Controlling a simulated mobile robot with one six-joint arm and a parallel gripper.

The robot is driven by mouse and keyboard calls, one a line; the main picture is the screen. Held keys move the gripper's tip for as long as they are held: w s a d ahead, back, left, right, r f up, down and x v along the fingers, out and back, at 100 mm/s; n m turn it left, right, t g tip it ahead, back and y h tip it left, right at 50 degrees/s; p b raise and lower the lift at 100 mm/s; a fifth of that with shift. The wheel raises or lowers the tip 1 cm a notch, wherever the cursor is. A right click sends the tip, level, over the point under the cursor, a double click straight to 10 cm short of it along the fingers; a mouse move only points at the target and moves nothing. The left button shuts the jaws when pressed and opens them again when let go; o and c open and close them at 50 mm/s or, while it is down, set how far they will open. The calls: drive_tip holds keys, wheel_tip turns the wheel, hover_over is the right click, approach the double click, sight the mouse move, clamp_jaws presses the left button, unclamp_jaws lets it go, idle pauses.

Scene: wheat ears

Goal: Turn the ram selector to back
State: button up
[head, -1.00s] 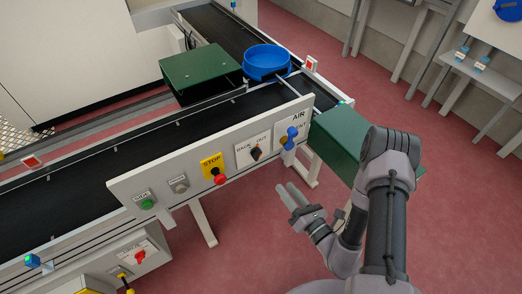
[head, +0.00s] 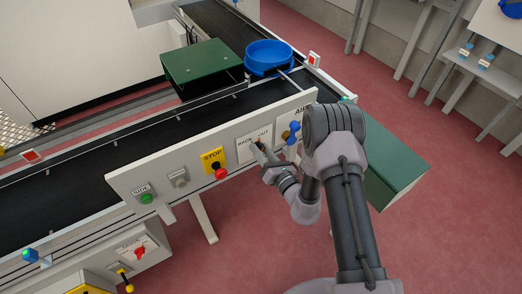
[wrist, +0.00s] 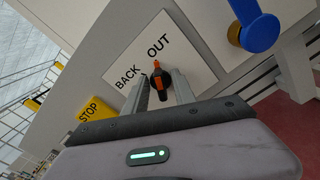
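The ram selector (wrist: 158,83) is a black knob with an orange pointer on a white plate (wrist: 195,62) lettered BACK and OUT. In the wrist view its pointer tip faces up, toward the OUT lettering. My gripper (wrist: 160,88) has one finger on each side of the knob, with narrow gaps showing, so it looks open around it. In the head view my gripper (head: 263,159) is at the selector plate (head: 246,146) and mostly hides the knob.
A blue valve handle (head: 292,132) sits just right of the plate. The yellow STOP plate (head: 209,157) with its red button (head: 221,173) is to the left, and a green button (head: 146,198) lies farther left. A conveyor (head: 130,150) runs behind the panel.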

clamp_jaws()
